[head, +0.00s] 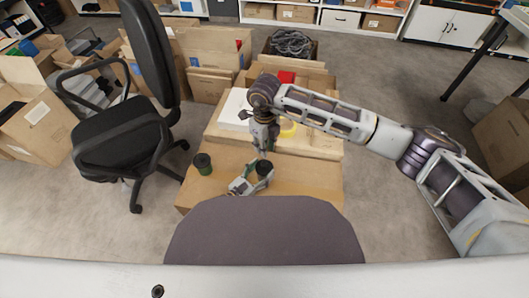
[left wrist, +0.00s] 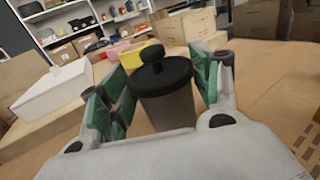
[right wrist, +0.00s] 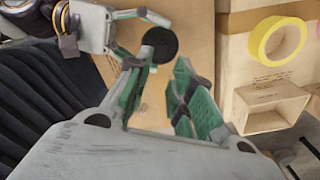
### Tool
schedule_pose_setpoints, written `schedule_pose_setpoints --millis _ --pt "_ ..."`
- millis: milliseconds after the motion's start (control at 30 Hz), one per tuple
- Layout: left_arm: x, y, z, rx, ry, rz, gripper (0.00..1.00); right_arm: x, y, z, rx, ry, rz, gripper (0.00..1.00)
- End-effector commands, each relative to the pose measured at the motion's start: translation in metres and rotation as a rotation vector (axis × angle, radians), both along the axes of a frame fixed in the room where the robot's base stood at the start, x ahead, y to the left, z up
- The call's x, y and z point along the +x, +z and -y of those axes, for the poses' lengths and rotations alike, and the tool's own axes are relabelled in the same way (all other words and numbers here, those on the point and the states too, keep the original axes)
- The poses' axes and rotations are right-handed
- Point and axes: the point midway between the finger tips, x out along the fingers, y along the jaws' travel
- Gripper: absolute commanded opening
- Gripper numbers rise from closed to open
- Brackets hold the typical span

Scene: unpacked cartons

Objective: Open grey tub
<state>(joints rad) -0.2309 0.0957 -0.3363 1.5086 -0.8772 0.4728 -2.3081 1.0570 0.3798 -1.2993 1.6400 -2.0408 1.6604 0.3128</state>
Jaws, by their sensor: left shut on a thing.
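The grey tub (left wrist: 168,108) stands upright on the tan table, with a black knobbed lid (left wrist: 160,75) seated on top. My left gripper (head: 257,181) is shut on the tub's sides; its green-padded fingers flank the tub in the left wrist view. In the head view the black lid (head: 264,167) shows from above, while the body is mostly hidden. My right gripper (head: 264,153) points down just above and behind the tub. In the right wrist view its fingers are apart and empty, with the lid (right wrist: 160,44) just beyond the tips.
A dark green cylindrical container (head: 202,164) stands at the table's left. A yellow tape roll (right wrist: 278,41), an open cardboard box (right wrist: 268,108) and a white box (left wrist: 50,88) lie around the work area. An office chair (head: 125,145) is at the left. The table's front right is clear.

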Motion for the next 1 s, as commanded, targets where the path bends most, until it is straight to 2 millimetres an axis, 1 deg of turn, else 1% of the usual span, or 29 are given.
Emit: schedule_pose_setpoints --millis 33,100,300,467,733,767,933,1000 --pt "0.000 0.001 0.000 -0.001 0.000 0.001 0.20 0.000 0.009 0.000 0.001 0.000 0.002 0.23" --pt "0.000 0.001 0.000 -0.001 0.000 0.001 0.20 0.000 0.018 0.000 0.001 0.001 0.002 0.23" --pt "0.000 0.001 0.000 -0.001 0.000 0.001 0.20 0.000 0.038 0.000 0.000 0.001 0.000 0.23" --pt "0.000 0.001 0.000 -0.001 0.000 0.001 0.20 0.000 0.044 0.000 0.000 0.001 0.000 0.23" --pt "0.000 0.001 0.000 -0.001 0.000 0.001 0.20 0.000 0.044 0.000 -0.001 0.001 -0.001 0.23" --pt "0.000 0.001 0.000 -0.001 0.000 0.001 0.66 0.000 0.044 0.000 -0.001 0.001 -0.001 0.23" --pt "0.000 0.000 0.000 -0.001 0.000 0.001 0.88 0.000 0.044 0.000 -0.001 0.001 -0.001 0.23" --pt "0.000 0.000 0.000 -0.001 0.000 0.001 0.89 0.000 0.044 0.000 -0.001 0.001 -0.001 0.23"
